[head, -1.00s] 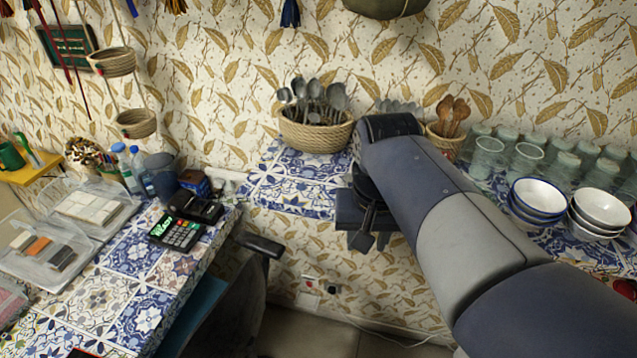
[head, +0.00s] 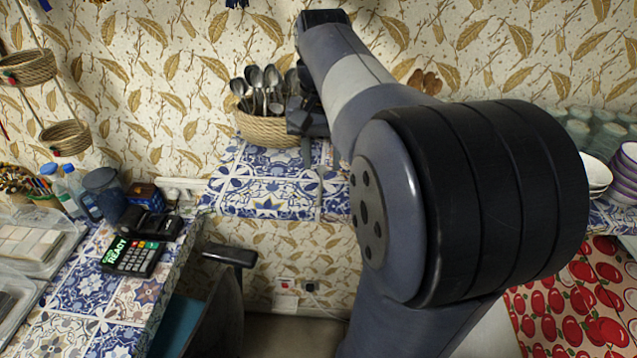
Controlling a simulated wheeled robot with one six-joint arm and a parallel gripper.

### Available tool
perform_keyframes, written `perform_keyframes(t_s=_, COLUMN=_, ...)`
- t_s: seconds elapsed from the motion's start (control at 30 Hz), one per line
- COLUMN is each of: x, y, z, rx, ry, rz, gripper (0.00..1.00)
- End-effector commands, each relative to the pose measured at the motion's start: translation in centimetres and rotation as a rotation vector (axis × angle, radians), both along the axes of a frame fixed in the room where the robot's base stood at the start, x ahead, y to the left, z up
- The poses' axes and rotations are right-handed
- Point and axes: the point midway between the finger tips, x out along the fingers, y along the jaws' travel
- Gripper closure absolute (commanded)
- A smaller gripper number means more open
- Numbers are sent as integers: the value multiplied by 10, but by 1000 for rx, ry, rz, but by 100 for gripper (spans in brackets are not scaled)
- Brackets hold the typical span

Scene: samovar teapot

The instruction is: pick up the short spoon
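Several grey metal spoons (head: 257,80) stand bowls-up in a round woven basket (head: 262,130) on the blue-and-white tiled counter (head: 265,190). Their handles are inside the basket, and I cannot tell surely which is the short spoon. My gripper (head: 307,155) points down at the right side of the basket, in front of the spoons on that side, and hides part of them. It is small and dark here, so I cannot see the gap between its fingers or whether they hold anything.
My arm fills the middle and right, hiding much of the counter. Wooden spoons (head: 424,80) show behind it. Glasses (head: 590,130) and white bowls (head: 597,175) stand at the right. A card terminal (head: 133,257) is on the left table (head: 85,290). The counter before the basket is clear.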

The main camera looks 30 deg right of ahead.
Motion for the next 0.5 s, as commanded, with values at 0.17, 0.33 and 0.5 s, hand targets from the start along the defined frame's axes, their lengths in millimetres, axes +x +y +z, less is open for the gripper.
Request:
perform_keyframes(t_s=0.17, x=0, y=1, z=-13, rx=0, ry=2, rz=1, gripper=65)
perform_keyframes(t_s=0.33, x=1, y=4, z=-38, rx=1, ry=3, rz=1, gripper=65)
perform_keyframes(t_s=0.5, x=2, y=3, z=-55, rx=1, ry=1, rz=0, gripper=65)
